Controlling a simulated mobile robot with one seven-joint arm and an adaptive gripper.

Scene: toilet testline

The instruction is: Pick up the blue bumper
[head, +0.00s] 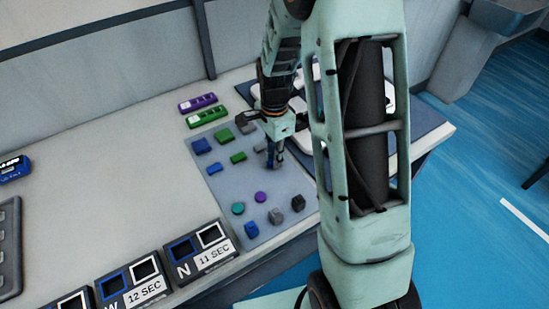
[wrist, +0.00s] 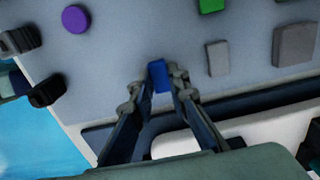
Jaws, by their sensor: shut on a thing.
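The blue bumper (wrist: 159,77) is a small blue block between my gripper's two fingertips in the wrist view. My gripper (wrist: 157,88) is shut on it, with a finger against each side. In the head view my gripper (head: 273,164) points down over the right part of the grey mat (head: 222,180), and its fingers mostly hide the bumper. I cannot tell whether the bumper touches the mat or is just above it.
Labelled timer boxes (head: 200,255) line the front.

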